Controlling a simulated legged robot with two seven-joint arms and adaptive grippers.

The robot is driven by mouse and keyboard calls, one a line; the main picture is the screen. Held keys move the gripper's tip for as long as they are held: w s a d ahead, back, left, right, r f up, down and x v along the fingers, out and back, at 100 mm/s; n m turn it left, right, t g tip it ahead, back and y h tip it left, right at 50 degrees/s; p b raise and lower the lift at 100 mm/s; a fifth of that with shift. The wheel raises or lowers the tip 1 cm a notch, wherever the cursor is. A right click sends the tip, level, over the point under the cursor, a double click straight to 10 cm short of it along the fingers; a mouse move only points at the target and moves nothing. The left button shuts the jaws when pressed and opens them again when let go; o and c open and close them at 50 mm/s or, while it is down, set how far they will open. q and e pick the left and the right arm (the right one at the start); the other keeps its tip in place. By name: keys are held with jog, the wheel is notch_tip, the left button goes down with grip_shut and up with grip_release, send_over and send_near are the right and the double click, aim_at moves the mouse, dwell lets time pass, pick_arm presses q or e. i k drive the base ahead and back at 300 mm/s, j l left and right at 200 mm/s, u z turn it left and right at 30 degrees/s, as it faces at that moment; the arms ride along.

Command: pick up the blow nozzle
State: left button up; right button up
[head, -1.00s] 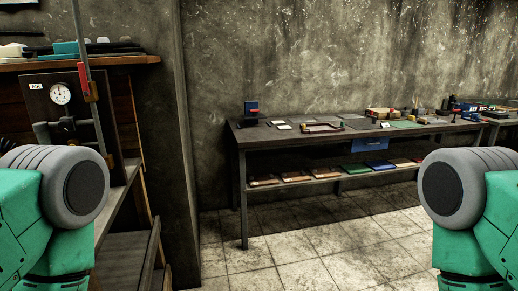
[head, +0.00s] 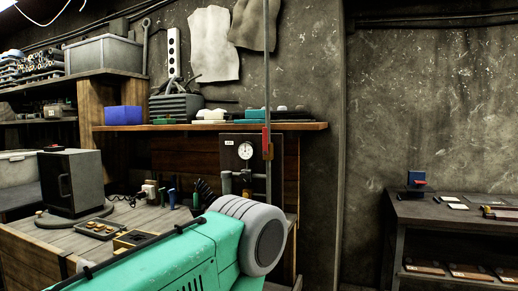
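I cannot clearly make out the blow nozzle. The air panel (head: 243,166), with a round white gauge, a red-handled valve and a grey pipe, stands behind the wooden workbench (head: 60,240). A black coiled hose (head: 206,190) lies at its left, its lower end partly hidden by my green and grey arm. Small tools with blue and green handles (head: 172,197) stand on the bench beside it; they are too small to identify. Neither of my grippers is in view.
A dark box (head: 73,182) and a small tray (head: 97,228) of brass-coloured pieces sit on the bench. A shelf (head: 200,127) above holds a blue bin (head: 124,118). A second table (head: 450,213) stands at the right by the wall.

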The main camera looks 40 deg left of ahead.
aim_at(196, 195)
jog(key=u, duration=1.55)
